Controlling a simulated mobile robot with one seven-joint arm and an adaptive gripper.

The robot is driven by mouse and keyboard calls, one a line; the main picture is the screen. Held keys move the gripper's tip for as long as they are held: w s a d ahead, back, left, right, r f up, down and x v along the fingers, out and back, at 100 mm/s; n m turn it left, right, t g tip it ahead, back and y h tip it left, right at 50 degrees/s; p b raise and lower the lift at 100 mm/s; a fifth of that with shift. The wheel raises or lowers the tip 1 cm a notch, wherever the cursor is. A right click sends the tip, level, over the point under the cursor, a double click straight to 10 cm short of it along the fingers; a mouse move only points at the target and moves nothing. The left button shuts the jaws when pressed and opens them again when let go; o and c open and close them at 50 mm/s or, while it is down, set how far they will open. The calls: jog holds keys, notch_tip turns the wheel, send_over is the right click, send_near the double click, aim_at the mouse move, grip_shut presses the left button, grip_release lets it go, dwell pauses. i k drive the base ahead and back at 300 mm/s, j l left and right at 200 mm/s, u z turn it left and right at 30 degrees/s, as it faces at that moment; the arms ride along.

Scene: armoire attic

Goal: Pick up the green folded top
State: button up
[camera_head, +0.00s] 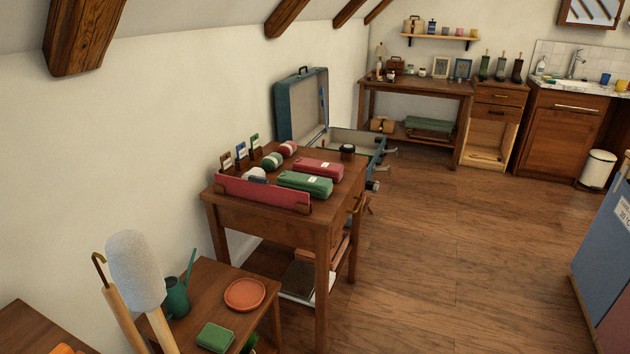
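Several green things could be the folded top, and I cannot tell which it is. A green soft-looking bundle with a white label (306,183) lies on the wooden table in the middle, in front of a similar red bundle (318,168). A small green folded-looking block (215,337) lies on the low table at the bottom, near an orange dish (245,294). A flat green thing (428,123) lies on the lower shelf of the far workbench. My gripper is not in view, so its state does not show.
The middle table (262,228) also bears rolled bundles, upright tags and a red front strip. An open teal case (301,106) stands behind it. A white-headed pole (135,270) rises at front left. The wooden floor (455,235) to the right is clear.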

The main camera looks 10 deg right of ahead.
aim_at(318, 187)
jog(key=i+l, duration=0.2)
jog(key=l, duration=0.15)
jog(key=i+l, duration=0.2)
jog(key=l, duration=0.2)
jog(key=i+l, duration=0.2)
jog(key=l, duration=0.15)
jog(key=i+l, duration=0.2)
jog(key=l, duration=0.2)
jog(key=i+l, duration=0.2)
jog(key=l, duration=0.15)
jog(key=i+l, duration=0.2)
jog(key=l, duration=0.15)
jog(key=i+l, duration=0.2)
jog(key=l, duration=0.15)
jog(key=i+l+u, duration=0.1)
jog(key=l, duration=0.3)
jog(key=i+l, duration=0.25)
jog(key=l+u, duration=0.2)
jog(key=u, duration=1.1)
